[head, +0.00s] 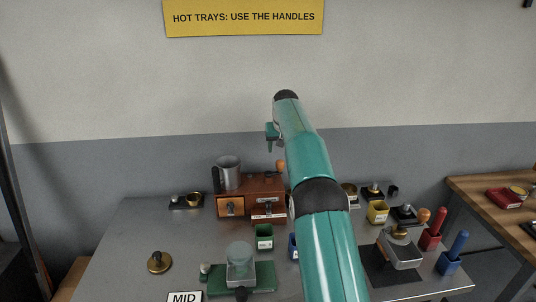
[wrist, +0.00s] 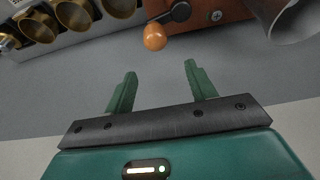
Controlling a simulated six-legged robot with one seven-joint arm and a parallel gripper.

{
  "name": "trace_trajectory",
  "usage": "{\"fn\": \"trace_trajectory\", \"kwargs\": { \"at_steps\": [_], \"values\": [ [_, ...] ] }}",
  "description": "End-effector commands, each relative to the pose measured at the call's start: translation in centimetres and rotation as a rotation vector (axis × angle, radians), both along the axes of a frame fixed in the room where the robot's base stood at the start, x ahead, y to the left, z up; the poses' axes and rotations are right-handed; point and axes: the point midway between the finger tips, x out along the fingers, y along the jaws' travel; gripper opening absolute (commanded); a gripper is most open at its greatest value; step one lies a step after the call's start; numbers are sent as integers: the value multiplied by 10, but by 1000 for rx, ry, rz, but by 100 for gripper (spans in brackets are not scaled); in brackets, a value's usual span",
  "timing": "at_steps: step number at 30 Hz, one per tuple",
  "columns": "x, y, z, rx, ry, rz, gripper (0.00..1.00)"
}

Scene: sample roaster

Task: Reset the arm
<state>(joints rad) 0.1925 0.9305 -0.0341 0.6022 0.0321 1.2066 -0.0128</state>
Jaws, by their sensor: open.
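My green arm reaches up and forward over the table in the head view. My gripper (head: 270,134) shows there as a small green part beside the far end of the arm, in front of the wall. In the wrist view my gripper (wrist: 157,85) is open, its two green fingers well apart with nothing between them. An orange wooden knob (wrist: 155,37) on a dark crank is beyond the fingertips, apart from them.
A wooden drawer box (head: 270,188) with a metal cup (head: 228,173) stands at the back of the grey table (head: 130,225). A green scale (head: 250,278), coloured bins and a tray (head: 403,252) with a wooden handle lie nearer. Brass cups (wrist: 75,15) show upper left in the wrist view.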

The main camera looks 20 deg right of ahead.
Motion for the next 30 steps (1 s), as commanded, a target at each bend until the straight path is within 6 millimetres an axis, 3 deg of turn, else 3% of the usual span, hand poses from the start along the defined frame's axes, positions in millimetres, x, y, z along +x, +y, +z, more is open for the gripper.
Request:
{"fn": "trace_trajectory", "kwargs": {
  "at_steps": [5,11,21,30],
  "values": [
    [-3,2,6,0,-2,1,56],
    [-31,21,47,1,-13,17,56],
    [-129,67,118,4,-33,54,56],
    [-238,105,143,5,-51,95,56]
  ]
}}
